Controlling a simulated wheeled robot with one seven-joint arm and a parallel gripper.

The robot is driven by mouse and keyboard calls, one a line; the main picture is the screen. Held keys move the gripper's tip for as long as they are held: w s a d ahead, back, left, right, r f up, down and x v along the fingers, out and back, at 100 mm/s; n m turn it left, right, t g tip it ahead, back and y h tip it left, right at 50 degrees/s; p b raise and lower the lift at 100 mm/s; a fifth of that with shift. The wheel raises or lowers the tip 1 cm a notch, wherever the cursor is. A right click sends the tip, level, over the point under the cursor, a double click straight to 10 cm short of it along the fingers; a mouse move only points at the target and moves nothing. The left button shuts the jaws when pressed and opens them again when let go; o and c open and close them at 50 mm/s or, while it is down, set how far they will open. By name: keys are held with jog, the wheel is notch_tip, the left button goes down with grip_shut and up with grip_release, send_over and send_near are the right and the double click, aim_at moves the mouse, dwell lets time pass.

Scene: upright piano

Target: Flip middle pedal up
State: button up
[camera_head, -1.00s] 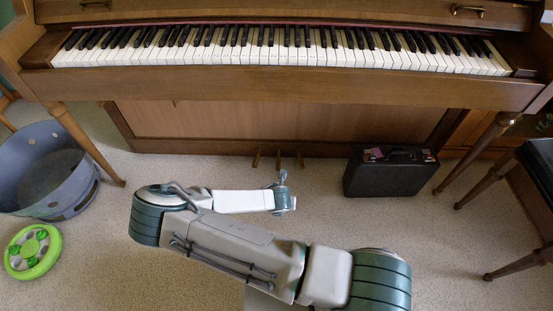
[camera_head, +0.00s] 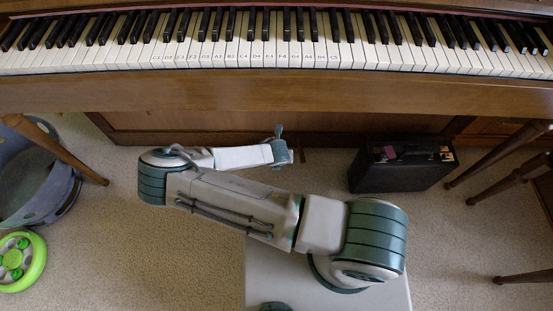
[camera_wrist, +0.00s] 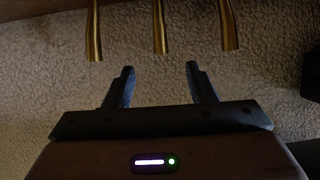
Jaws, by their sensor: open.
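Three brass pedals show at the top of the wrist view: the left pedal (camera_wrist: 94,35), the middle pedal (camera_wrist: 160,30) and the right pedal (camera_wrist: 228,28). My gripper (camera_wrist: 160,68) is open and empty. Its two fingers point toward the pedals, and the middle pedal's tip lines up with the gap between them. The pedal tip appears just beyond the fingertips; I cannot tell the exact distance. In the head view my gripper (camera_head: 290,155) is low by the piano base, and my wrist and arm hide most of the pedals.
The piano keyboard (camera_head: 270,45) and wooden front rail (camera_head: 270,97) overhang the pedal area. A black case (camera_head: 400,170) stands on the carpet to the right. A grey bin (camera_head: 35,185) and a green wheel (camera_head: 18,260) lie left. Piano legs stand either side.

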jog(key=b+x, duration=0.4)
jog(key=x, duration=0.5)
jog(key=shift+w+f, duration=0.2)
jog(key=shift+f, duration=0.1)
